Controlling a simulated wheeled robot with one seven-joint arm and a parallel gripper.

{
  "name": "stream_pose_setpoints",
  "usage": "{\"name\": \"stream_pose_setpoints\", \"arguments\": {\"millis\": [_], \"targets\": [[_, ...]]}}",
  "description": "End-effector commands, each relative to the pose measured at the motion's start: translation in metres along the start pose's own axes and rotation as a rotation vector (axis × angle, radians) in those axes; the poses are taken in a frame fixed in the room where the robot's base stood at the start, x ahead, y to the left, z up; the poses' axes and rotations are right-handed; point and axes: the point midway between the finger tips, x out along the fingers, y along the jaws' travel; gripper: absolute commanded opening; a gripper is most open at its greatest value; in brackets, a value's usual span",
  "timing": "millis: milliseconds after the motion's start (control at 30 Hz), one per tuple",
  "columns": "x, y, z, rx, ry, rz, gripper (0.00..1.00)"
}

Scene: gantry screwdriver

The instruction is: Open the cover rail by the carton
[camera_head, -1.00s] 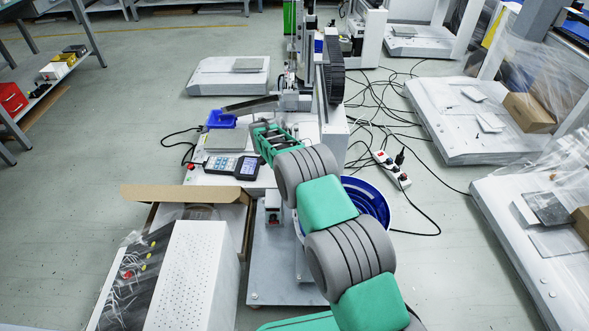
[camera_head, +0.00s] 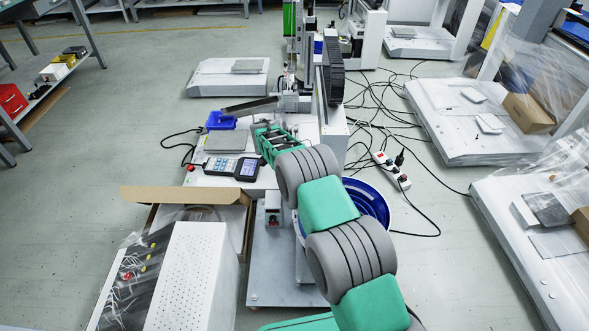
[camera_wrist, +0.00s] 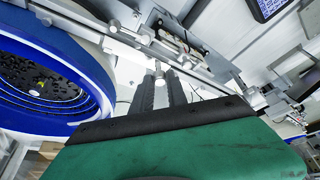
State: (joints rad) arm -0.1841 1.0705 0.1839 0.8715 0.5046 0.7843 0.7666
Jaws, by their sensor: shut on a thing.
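My gripper (camera_wrist: 160,88) is seen in the wrist view with two dark fingers close together, shut on a small white knob-like part (camera_wrist: 159,72). This part sits at the edge of a long metal rail assembly (camera_wrist: 195,66); I cannot tell for certain that it belongs to the cover rail. In the head view my green and grey arm reaches to the white machine table (camera_head: 334,140), and the fingertips are hidden. An open brown carton (camera_head: 180,194) stands at the lower left, well apart from my gripper.
A blue bowl feeder (camera_head: 372,203) is close to the right of my arm and shows large in the wrist view (camera_wrist: 50,95). A keypad unit (camera_head: 222,167) and blue bin (camera_head: 221,120) are on the left. Cables (camera_head: 385,115) and a power strip (camera_head: 391,170) lie on the floor.

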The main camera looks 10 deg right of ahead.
Motion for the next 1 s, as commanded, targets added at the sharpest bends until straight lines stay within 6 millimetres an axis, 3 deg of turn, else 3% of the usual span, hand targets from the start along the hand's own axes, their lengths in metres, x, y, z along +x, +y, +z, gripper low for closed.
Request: {"name": "stream_pose_setpoints", "arguments": {"millis": [367, 1000], "targets": [[0.000, 0.008, -0.009, 0.048, -0.123, -0.114, 0.00], [0.018, 0.034, -0.030, 0.213, -0.533, -0.493, 0.00]]}}
